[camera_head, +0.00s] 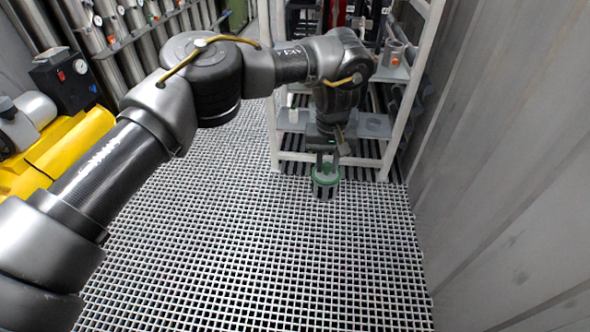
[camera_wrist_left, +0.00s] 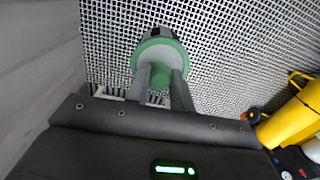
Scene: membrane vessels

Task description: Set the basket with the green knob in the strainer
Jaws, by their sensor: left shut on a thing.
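My left gripper (camera_head: 326,163) points down in front of the rack, shut on the green knob (camera_wrist_left: 159,82) of the basket. The basket (camera_head: 325,188) has a round green top and a dark body with pale gaps, and hangs roughly upright above the grating floor. In the left wrist view the left gripper (camera_wrist_left: 160,74) has one finger on each side of the knob. A grey round-topped fitting (camera_head: 374,124) sits on the rack's lower shelf, behind and right of the basket; I cannot tell whether it is the strainer. My right gripper is not in view.
The white-framed rack (camera_head: 386,160) stands at the back. A grey cylinder (camera_head: 394,50) with an orange mark is on its upper shelf. A grey wall (camera_head: 500,160) closes the right side. Yellow equipment (camera_head: 60,150) stands at left. The grating floor (camera_head: 260,250) is clear in front.

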